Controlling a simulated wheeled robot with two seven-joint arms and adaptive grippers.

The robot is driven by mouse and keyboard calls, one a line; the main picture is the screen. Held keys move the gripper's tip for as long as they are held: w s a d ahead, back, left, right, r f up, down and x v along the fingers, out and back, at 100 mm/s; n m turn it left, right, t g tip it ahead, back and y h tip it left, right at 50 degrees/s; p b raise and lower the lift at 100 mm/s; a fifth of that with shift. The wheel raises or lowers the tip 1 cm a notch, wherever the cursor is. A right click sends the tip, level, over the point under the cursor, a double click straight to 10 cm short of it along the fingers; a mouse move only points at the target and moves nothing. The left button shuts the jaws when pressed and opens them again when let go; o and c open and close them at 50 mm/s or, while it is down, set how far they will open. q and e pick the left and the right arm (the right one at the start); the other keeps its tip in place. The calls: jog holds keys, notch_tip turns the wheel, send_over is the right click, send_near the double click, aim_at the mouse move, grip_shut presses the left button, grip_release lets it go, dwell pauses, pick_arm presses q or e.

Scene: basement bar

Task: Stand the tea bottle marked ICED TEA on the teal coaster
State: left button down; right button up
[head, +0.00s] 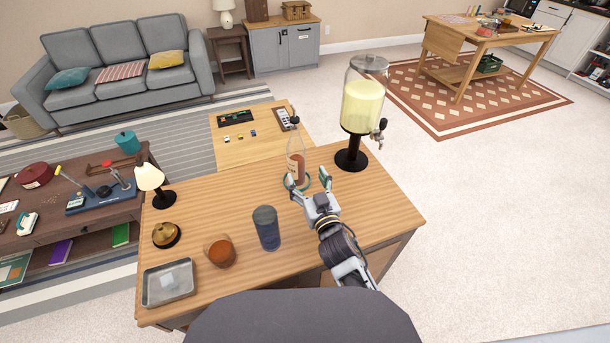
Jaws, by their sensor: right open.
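A clear tea bottle (296,164) with a reddish-brown label stands upright near the far edge of the wooden table. Its label is too small to read. The teal coaster (286,184) shows as a rim around the bottle's base, and the bottle appears to stand on it. My right gripper (308,181) is open, just on the near right side of the bottle. Its left finger overlaps the bottle's lower part in the picture, and its right finger is clear of it. I cannot tell whether the left finger touches the bottle. My left gripper is not in view.
A drink dispenser (362,105) stands right of the bottle on the table (330,252). A dark blue tumbler (267,228), an orange-brown cup (220,252), a brass bell (166,235), a small lamp (150,178) and a metal tray (168,284) stand left. The table's right side is clear.

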jog(key=shift+s+d, duration=0.15)
jog(key=shift+s, duration=0.35)
dwell(0.7)
